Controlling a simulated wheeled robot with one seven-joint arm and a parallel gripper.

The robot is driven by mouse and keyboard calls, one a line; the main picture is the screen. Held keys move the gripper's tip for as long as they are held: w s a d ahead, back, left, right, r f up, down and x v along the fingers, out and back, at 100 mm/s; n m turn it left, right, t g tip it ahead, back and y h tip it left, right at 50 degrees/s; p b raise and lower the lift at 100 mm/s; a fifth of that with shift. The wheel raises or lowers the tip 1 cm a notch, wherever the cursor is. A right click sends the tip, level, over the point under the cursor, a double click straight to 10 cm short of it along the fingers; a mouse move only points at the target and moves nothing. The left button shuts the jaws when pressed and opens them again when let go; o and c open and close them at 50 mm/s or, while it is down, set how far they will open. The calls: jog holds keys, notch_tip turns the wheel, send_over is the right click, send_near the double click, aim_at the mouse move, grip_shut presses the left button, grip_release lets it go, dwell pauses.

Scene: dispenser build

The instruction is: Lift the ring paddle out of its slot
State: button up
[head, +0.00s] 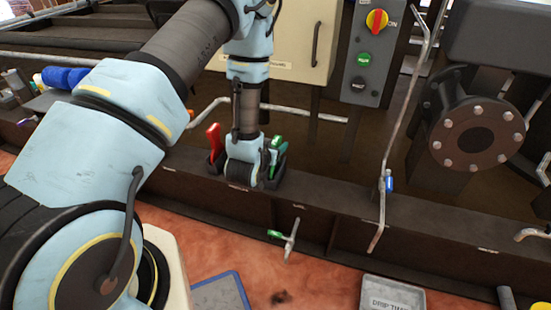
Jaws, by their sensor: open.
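A dark rack (274,177) stands on the brown ledge of the machine. A red handle (213,140) rises at its left side, and green handles (278,150) rise at its right. I cannot tell which of these, if any, belongs to the ring paddle; no ring shape shows. My gripper (244,174) is down at the middle of the rack, between the red and green handles. My wrist covers that part of the rack and most of the gripper. The fingertips are hidden, and I see nothing lifted.
A control panel (364,75) with a red-yellow switch is behind, right of a beige cabinet (290,40). A bent pipe (396,120) with a blue valve stands to the right. A green-handled valve (286,238) juts out in front. A grey drip tray (392,295) lies lower right.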

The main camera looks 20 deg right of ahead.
jog(key=shift+x, duration=0.9)
grip_shut()
jog(key=shift+r, duration=0.1)
dwell(0.7)
